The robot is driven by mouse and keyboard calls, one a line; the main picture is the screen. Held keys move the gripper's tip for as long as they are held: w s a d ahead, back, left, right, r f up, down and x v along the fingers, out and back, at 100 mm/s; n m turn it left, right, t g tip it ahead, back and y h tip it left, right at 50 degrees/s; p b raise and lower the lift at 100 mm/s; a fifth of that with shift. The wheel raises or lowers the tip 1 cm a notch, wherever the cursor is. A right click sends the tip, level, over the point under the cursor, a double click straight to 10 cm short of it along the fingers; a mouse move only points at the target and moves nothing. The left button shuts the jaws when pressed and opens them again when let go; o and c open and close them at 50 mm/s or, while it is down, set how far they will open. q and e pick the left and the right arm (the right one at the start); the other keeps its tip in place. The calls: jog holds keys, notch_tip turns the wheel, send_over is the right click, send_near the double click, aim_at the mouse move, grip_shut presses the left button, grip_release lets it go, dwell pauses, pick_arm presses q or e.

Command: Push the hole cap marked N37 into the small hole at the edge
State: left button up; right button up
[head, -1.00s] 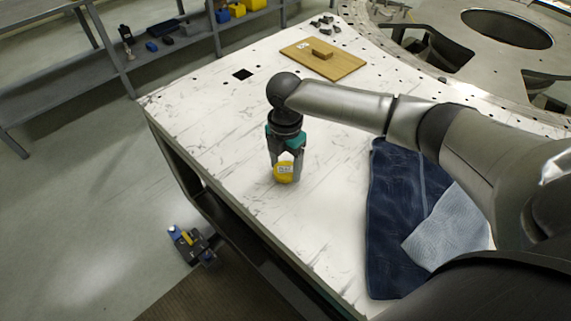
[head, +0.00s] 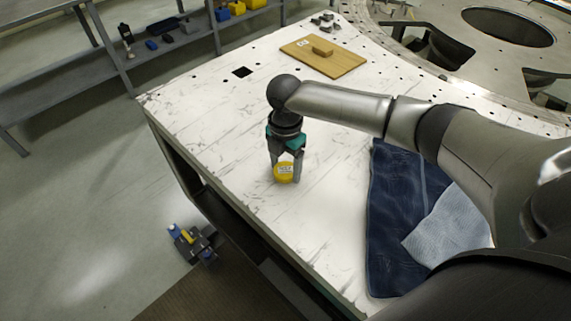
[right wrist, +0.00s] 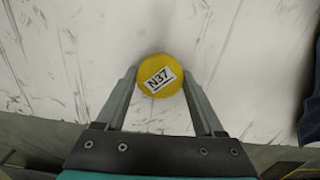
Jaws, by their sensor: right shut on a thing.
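The yellow round hole cap (head: 285,173) carries a white label; the right wrist view shows this cap (right wrist: 160,78) with N37 on the label. My right gripper (head: 287,178) points down over the white table, shut on the cap, one finger on either side of it. In the right wrist view the fingertips of my right gripper (right wrist: 160,72) flank the cap. I cannot tell whether the cap touches the table. Several small dark holes show along the table's edges; I cannot tell which is the cap's. My left gripper is not in view.
The white table (head: 210,115) has a dark square opening (head: 242,72). A wooden board (head: 345,62) with a block lies at the back, near small metal pieces (head: 322,20). A dark blue cloth (head: 390,230) lies right of the gripper. The table's left part is clear.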

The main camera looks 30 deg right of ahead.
jog(key=shift+f, duration=0.15)
jog(key=o, duration=1.3)
jog(key=shift+o, duration=0.2)
notch_tip(320, 180, up, 15)
jog(key=p, duration=0.1)
